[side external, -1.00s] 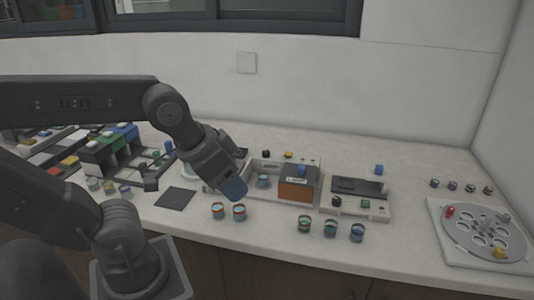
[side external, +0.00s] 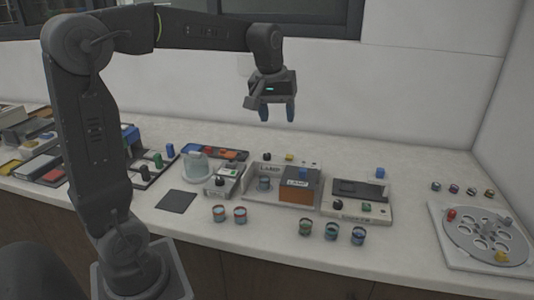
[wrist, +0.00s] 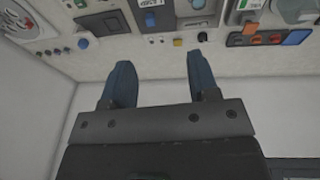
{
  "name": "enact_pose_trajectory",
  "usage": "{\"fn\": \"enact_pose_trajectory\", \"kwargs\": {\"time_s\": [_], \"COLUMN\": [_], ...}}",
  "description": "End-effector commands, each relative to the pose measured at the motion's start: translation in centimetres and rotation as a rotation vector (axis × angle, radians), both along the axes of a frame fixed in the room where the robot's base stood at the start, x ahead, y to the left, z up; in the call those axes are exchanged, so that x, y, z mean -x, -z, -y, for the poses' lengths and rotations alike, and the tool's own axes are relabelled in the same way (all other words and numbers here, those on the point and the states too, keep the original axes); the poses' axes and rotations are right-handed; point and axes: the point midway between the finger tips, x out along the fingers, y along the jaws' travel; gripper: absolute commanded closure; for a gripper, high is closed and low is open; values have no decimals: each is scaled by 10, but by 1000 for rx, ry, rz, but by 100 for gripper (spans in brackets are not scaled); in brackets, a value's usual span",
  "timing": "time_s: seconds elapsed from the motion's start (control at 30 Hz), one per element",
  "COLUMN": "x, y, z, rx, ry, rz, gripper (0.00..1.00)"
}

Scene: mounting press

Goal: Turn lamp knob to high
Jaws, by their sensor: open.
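The lamp unit is a pale box with a LAMP label (side external: 285,197), in the middle of the counter in the side view. A dark knob (side external: 267,157) and a yellow knob (side external: 289,157) sit along its back edge. I cannot read the dark knob's setting. In the wrist view the dark knob (wrist: 202,37) and the yellow knob (wrist: 178,42) show beyond my fingertips. My gripper (side external: 277,113) is open and empty, with blue fingers pointing down, high above the back of the unit. Its spread fingers also show in the wrist view (wrist: 162,70).
A press with a dark top (side external: 358,188) stands right of the lamp unit. Several small cups (side external: 331,230) line the front. A round holed plate (side external: 484,233) is at far right. A dark mat (side external: 176,201) lies left. The wall is behind.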

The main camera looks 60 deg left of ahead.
Motion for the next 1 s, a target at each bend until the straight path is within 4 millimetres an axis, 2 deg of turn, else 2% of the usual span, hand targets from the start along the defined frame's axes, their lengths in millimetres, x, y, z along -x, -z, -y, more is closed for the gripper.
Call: {"fn": "enact_pose_trajectory", "kwargs": {"time_s": [0.03, 0.2, 0.3, 0.43, 0.6, 0.77, 1.0], "x": [-17, -59, -74, -83, -86, -86, -86], "y": [7, 33, 54, 76, 92, 104, 149], "z": [-22, -93, -133, -171, -193, -195, -194], "rx": [19, 76, 105, 131, 147, 149, 149], "ry": [-78, -337, -473, -606, -688, -696, -693], "rz": [-27, -95, -131, -164, -184, -188, -189], "gripper": [45, 45, 45, 45, 45, 45, 45]}}
